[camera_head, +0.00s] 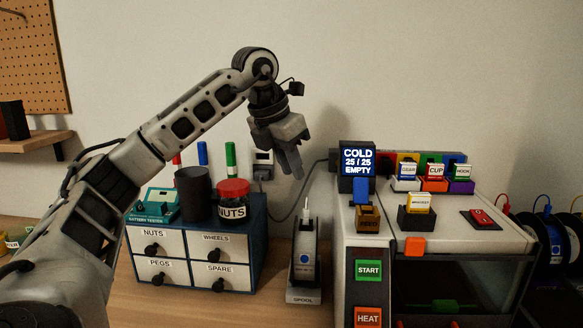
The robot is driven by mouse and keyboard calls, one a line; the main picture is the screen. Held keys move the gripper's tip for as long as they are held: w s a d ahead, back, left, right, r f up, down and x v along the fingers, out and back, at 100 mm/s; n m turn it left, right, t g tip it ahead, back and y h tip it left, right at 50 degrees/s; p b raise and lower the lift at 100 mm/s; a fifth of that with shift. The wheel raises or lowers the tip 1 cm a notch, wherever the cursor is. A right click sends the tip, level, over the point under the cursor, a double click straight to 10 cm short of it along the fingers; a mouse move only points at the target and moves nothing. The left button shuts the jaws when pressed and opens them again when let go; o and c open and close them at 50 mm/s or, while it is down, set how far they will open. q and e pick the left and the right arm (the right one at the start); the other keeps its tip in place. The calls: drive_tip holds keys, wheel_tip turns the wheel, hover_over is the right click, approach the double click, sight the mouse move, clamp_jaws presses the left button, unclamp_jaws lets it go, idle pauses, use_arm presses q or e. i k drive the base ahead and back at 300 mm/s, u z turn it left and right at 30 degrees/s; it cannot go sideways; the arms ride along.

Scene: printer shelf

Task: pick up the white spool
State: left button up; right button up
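A stand labelled SPOOL (303,296) is on the table between the drawer cabinet and the printer. A narrow upright grey-and-dark thing with a small blue dot (306,258) rises from it. I cannot tell whether this is the white spool or only its holder. No other clearly white spool shows. My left gripper (292,170) hangs in the air above and slightly left of the stand, fingers pointing down, apart from it. The fingers overlap from this side, so their opening is unclear, and I see nothing held. My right gripper is out of view.
The drawer cabinet (196,256) carries a dark cup (194,194) and a red-lidded NUTS jar (232,203). The printer (449,249) stands right, its display (357,161) reading COLD, 25/25, EMPTY. Dark-rimmed coloured spools (551,244) stand at far right. A cable runs behind the stand.

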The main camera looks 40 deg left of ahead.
sight(304, 249)
drive_tip(key=k, duration=1)
